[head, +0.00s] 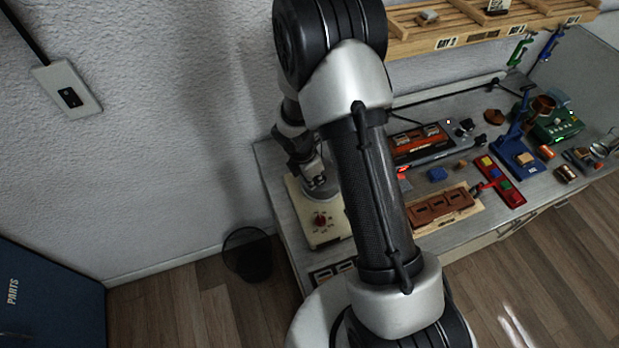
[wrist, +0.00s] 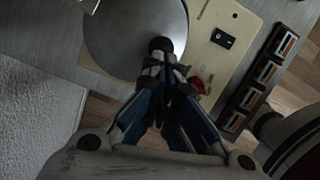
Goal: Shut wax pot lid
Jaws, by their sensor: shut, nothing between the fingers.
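The wax pot's round grey lid (wrist: 120,30) fills the upper left of the wrist view, seen from above, with a black knob (wrist: 160,44) at its near edge. The pot's cream base (wrist: 222,62) shows beside it; in the head view the base (head: 330,236) carries a red dial at the bench's left end. My gripper (wrist: 166,66) is shut and empty, its fingertips at the black knob; I cannot tell whether they touch it. In the head view my gripper (head: 303,165) is over the pot and partly hides it. Whether the lid lies fully down is unclear.
A row of labelled slots (wrist: 259,84) lies right of the base in the wrist view. The bench to the right holds a brown mould block (head: 440,207), a red tray (head: 499,181) and a blue press (head: 516,157). A dark bin (head: 247,256) stands on the floor at left.

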